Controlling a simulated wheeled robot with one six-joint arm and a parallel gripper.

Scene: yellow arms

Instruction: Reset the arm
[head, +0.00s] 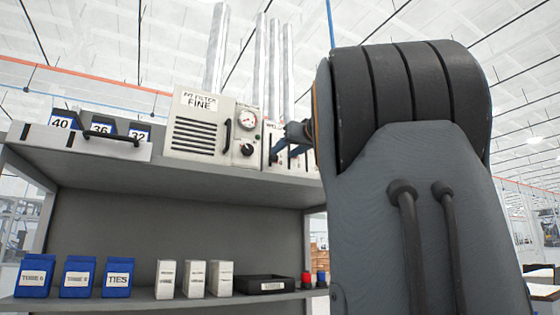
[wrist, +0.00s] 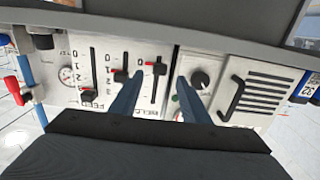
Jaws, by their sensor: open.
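My gripper (wrist: 158,90) shows in the wrist view as two blue fingers with a clear gap between them. The fingers point at a white control panel (wrist: 110,55) with several vertical slots with black sliders and red marks. One slider (wrist: 158,68) lies in the picture between the fingertips; I cannot tell whether they touch it. In the head view the gripper (head: 290,140) is small and blue, in front of the panel's left part. My dark grey arm fills the right side there and hides most of the panel.
A white filter box (head: 200,130) with a gauge, knob and black handle stands left of the panel on the upper shelf (head: 200,178). A drawer (head: 80,143) with numbered blue boxes is farther left. Blue and white boxes and a black tray (head: 263,285) stand on the lower shelf.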

